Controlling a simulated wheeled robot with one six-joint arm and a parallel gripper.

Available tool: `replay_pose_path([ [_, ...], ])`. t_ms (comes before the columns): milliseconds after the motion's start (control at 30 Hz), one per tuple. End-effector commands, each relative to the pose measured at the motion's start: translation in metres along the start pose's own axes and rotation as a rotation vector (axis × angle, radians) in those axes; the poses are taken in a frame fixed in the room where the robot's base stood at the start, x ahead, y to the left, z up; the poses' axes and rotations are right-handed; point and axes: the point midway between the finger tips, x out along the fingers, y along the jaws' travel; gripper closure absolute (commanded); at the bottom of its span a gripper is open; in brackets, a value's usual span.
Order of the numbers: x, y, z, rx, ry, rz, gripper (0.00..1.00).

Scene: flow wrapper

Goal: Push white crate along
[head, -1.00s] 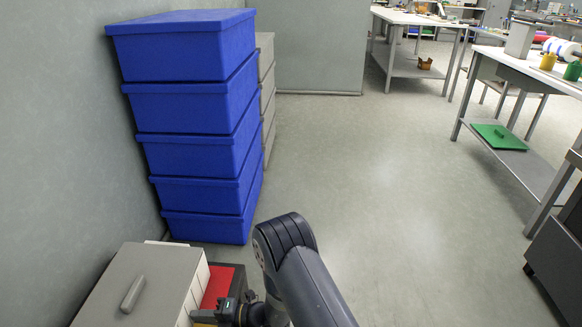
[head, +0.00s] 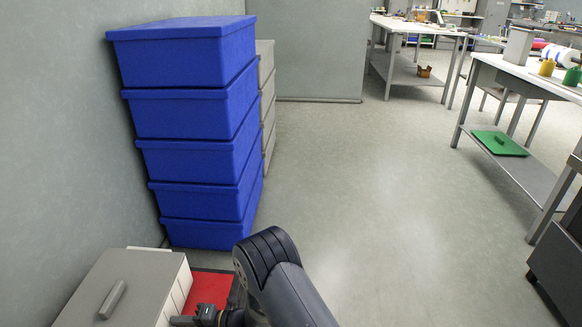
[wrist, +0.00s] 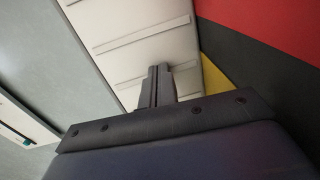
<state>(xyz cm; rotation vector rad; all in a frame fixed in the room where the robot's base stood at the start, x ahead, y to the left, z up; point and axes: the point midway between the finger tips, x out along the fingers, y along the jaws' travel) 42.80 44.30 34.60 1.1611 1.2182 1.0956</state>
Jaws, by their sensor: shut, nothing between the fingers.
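The white crate shows at the lower left of the head view, with a white ribbed side (head: 176,301) and a grey top with a bar handle (head: 112,299). In the wrist view its pale ribbed wall (wrist: 112,27) fills the upper middle. My gripper (head: 180,321) is at the crate's right side, near the bottom edge of the head view. In the wrist view my gripper (wrist: 159,70) is shut and empty, with its fingertips in front of the ribbed wall. I cannot tell whether they touch it. The crate's near end is cut off by the head view.
A red surface (head: 209,288) lies right of the crate. A stack of blue bins (head: 195,110) stands behind it, with grey bins (head: 266,95) beyond. A wall borders the left. The floor (head: 400,200) at centre is clear. A table (head: 515,72) stands at right.

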Motion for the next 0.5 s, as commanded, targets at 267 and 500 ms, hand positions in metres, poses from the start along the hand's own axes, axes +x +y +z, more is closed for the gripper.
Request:
replay_pose_path([
  [267, 0.015, 0.001, -0.001, -0.001, 0.001, 0.001, 1.0],
  [500, 0.027, 0.003, 0.0, -0.002, 0.002, 0.002, 1.0],
])
